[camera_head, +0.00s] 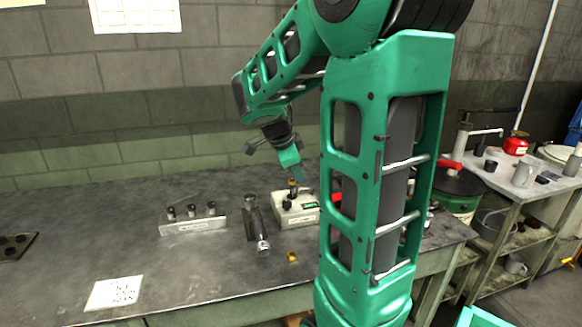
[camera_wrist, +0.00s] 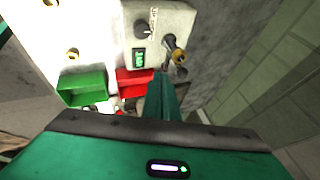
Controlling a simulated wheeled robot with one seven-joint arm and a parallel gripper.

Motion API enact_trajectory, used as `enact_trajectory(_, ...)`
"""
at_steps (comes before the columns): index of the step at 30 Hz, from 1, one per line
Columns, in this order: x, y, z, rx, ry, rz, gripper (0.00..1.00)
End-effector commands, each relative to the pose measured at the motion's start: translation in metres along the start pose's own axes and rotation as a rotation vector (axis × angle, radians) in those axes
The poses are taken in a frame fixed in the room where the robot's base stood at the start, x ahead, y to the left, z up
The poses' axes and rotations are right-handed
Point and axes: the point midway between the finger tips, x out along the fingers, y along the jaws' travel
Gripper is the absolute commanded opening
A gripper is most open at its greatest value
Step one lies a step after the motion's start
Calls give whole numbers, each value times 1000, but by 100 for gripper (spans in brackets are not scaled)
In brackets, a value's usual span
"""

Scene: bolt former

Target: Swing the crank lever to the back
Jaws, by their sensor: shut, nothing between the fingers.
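A pale box-shaped machine (camera_head: 297,217) stands on the dark bench, beside and partly behind my arm. In the wrist view the machine (camera_wrist: 165,18) shows a black dial, a small green-lit display and a short dark lever with a brass-coloured end (camera_wrist: 179,55), which looks like the crank lever. In the head view a brass-coloured piece (camera_head: 292,184) stands up at the machine's top. My gripper (camera_head: 298,174) is just above it, pointing down. In the wrist view my gripper's green fingers (camera_wrist: 161,82) are together and empty, near the lever's end. I cannot tell whether they touch it.
A block with several black knobs (camera_head: 193,226) stands to the left. A dark metal tool (camera_head: 257,222) and a loose brass part (camera_head: 292,257) lie near the machine. Green (camera_wrist: 82,88) and red (camera_wrist: 133,83) bins show in the wrist view. The bench's left part is mostly clear.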

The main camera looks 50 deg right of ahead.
Motion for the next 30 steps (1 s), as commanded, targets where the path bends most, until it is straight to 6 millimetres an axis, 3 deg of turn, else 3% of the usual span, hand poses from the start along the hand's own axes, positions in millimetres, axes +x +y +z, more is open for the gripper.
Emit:
enact_trajectory(9,18,-21,3,0,1,0,0)
enact_trajectory(30,25,-28,-6,73,33,33,0)
